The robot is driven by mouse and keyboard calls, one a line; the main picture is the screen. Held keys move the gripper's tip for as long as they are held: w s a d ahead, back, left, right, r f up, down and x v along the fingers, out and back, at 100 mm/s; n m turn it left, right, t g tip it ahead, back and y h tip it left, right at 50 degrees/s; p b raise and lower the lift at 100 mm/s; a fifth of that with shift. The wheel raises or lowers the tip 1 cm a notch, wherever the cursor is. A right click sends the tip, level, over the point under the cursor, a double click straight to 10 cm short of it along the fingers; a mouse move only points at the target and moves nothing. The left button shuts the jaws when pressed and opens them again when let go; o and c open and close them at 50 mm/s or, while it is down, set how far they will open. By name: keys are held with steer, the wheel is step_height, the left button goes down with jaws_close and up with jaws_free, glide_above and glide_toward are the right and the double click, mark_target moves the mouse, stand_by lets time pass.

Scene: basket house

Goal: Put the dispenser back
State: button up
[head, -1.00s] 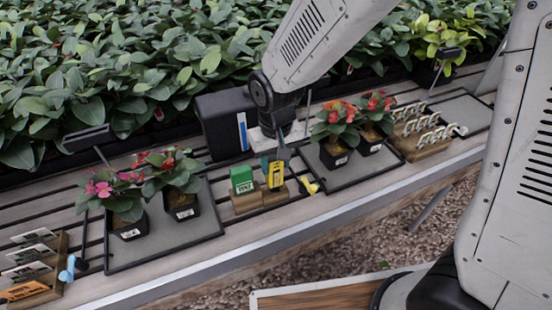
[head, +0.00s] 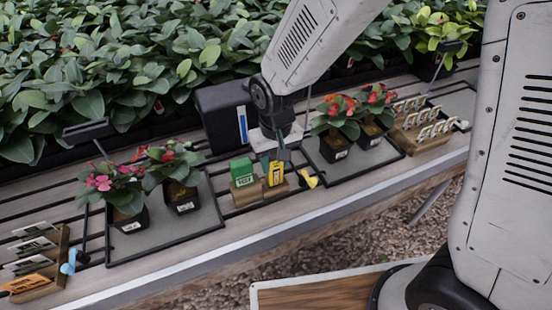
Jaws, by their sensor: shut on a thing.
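A small yellow dispenser (head: 276,175) stands at the right part of a low wooden holder (head: 248,195) on the slatted bench. A green dispenser (head: 242,172) stands in the left part of the same holder. My gripper (head: 276,160) comes down from above and is shut on the yellow dispenser, its dark fingers on the top end. The yellow one looks upright and low in the holder. I cannot tell whether its base is fully seated.
A black box (head: 222,118) stands behind. A yellow clip-like piece (head: 309,180) lies just right. Label racks stand at both ends, left (head: 40,290) and right (head: 425,140).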

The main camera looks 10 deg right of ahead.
steer(key=o, duration=0.9)
steer(key=shift+o, duration=0.2)
step_height(320, 180, up, 8)
steer(key=shift+f, duration=0.1)
steer(key=shift+s+d, duration=0.15)
steer(key=shift+s, duration=0.1)
steer(key=s+d+r+m, duration=0.1)
steer(key=s+d+r, duration=0.6)
steer(key=s+d, duration=0.2)
steer(key=s+d+r+m+t, duration=0.1)
steer(key=s+d+r+m, duration=0.1)
steer(key=s+d+r, duration=0.5)
steer(key=shift+s+d+r, duration=0.15)
steer(key=shift+s+d, duration=0.85)
steer(key=shift+d, duration=1.15)
